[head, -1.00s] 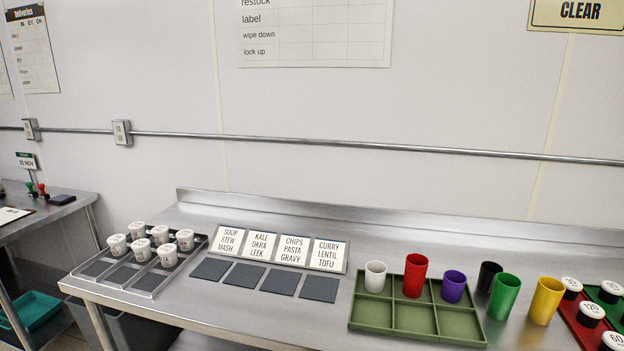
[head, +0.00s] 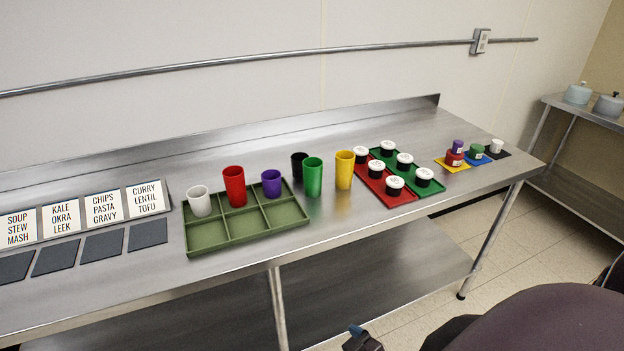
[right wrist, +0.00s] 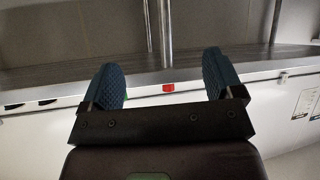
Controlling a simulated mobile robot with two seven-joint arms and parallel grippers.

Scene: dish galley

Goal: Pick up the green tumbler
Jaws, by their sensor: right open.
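The green tumbler (head: 313,177) stands upright on the steel table, just right of the olive compartment tray (head: 247,236). A black tumbler (head: 298,160) is close behind it on the left, and a yellow tumbler (head: 345,170) stands apart on its right. My right gripper (right wrist: 162,75) is open and empty in the right wrist view, its two blue pads far apart. In the head view only a blue fingertip and dark parts show low at the bottom edge, well in front of and below the tumbler. My left gripper is not in view.
White, red and purple tumblers (head: 271,184) stand in the tray's back row; its front row is empty. Black jars with white lids stand on red and green mats (head: 389,193) to the right. The table's front strip before the green tumbler is clear.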

